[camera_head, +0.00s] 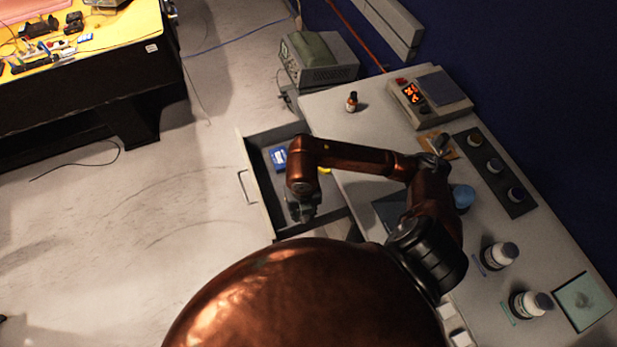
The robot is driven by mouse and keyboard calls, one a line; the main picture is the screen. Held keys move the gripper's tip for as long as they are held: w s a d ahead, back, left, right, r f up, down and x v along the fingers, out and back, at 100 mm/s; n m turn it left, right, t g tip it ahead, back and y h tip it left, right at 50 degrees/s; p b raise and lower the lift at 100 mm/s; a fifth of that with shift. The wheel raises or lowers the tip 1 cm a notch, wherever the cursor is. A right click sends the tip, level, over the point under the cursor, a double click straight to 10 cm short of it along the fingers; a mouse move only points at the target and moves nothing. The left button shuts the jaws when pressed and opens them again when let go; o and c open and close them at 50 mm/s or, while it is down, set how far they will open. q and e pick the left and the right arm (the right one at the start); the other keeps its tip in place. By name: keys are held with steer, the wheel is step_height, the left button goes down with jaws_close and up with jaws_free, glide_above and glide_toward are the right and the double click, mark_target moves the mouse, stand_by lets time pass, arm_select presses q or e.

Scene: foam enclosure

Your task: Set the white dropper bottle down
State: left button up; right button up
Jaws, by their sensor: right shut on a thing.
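My right gripper (303,208) hangs over the open drawer (261,190), near its front end, pointing down. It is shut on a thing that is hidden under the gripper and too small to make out. No white dropper bottle shows clearly anywhere else. My left gripper is not in view.
The drawer holds a blue box (278,157) and something yellow (325,170). On the worktop (385,125) stand a small brown bottle (352,102), a device with a lit red display (430,97), a dark strip of pots (495,172), and two white-capped jars (500,255) (530,304).

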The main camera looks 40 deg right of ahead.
steer(key=m, duration=0.2)
steer(key=s+f+m, duration=0.1)
steer(key=m, duration=0.4)
steer(key=shift+s+d+f, duration=0.15)
steer(key=shift+s+f, duration=0.05)
steer(key=shift+f, duration=0.15)
steer(key=w+d+f, duration=0.2)
steer(key=w+f, duration=0.1)
steer(key=w+d+f, duration=0.1)
steer(key=w+f, duration=0.2)
steer(key=w, duration=0.1)
steer(key=w+d+f, duration=0.2)
steer(key=w, duration=0.2)
steer(key=shift+w+d+f+b, duration=0.25)
steer(key=shift+d+f+b, duration=0.05)
steer(key=shift+f+b, duration=0.1)
steer(key=shift+w+d+f, duration=0.2)
steer(key=shift+w+f, duration=0.25)
steer(key=shift+f, duration=1.6)
steer(key=o, duration=0.7)
steer(key=shift+f, duration=0.2)
steer(key=o, duration=0.5)
steer(key=shift+c, duration=0.2)
